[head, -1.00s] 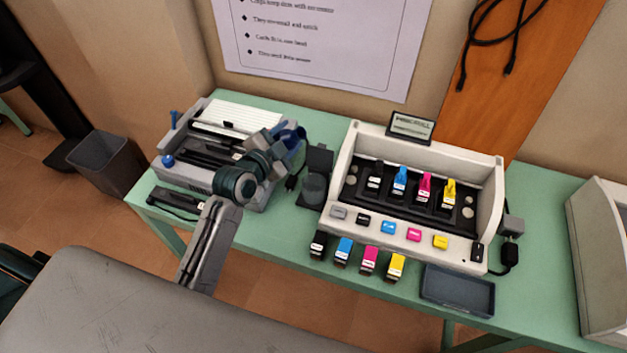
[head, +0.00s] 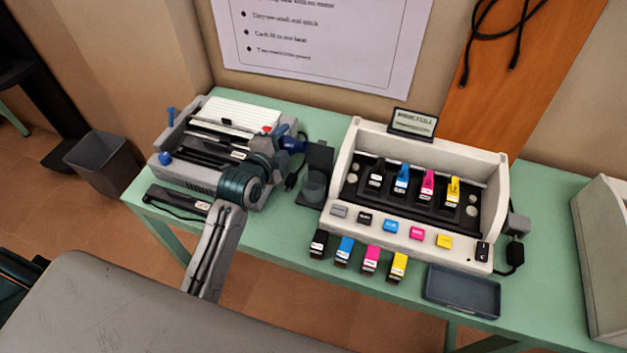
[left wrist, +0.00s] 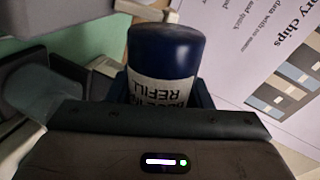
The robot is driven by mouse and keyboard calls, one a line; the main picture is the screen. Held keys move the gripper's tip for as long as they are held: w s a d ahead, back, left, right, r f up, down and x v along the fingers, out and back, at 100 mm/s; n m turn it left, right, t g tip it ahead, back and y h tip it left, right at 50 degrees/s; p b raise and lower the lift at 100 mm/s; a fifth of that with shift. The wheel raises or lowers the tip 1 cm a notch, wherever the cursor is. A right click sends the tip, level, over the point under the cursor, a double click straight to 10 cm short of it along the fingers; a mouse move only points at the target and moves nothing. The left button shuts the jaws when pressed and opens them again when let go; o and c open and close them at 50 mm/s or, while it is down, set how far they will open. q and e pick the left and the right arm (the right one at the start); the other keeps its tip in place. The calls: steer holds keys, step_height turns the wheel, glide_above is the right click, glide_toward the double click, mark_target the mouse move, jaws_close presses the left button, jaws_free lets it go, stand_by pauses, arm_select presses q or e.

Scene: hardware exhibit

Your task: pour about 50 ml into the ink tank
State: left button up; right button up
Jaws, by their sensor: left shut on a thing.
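A dark blue bottle (left wrist: 165,62) with a white label reading "REFILL" is in the left wrist view, its label upside down in the picture. My left gripper (head: 281,146) is shut on it; the bottle (head: 293,146) shows in the head view as a small blue piece beyond my wrist. My right gripper is in neither view.
A grey printer (head: 199,178) sits behind and under my left arm. A white cartridge station (head: 350,217) with several coloured cartridges stands right of the vessel. A dark tray (head: 462,290) lies at the green table's (head: 541,282) front edge. A cable (head: 292,180) lies near the stand.

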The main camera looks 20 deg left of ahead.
arm_select(q)
steer(key=shift+d+f+m+y, duration=0.25)
steer(key=shift+d+m+y, duration=0.1)
steer(key=shift+m, duration=0.35)
steer(key=shift+a+f+m, duration=0.15)
steer(key=shift+a+m, duration=0.15)
steer(key=shift+a, duration=0.35)
stand_by(0.6)
steer(key=shift+a+f+m+y+p, duration=0.1)
steer(key=shift+f+m+y+p, duration=0.1)
steer(key=shift+m+y+p, duration=0.25)
stand_by(1.4)
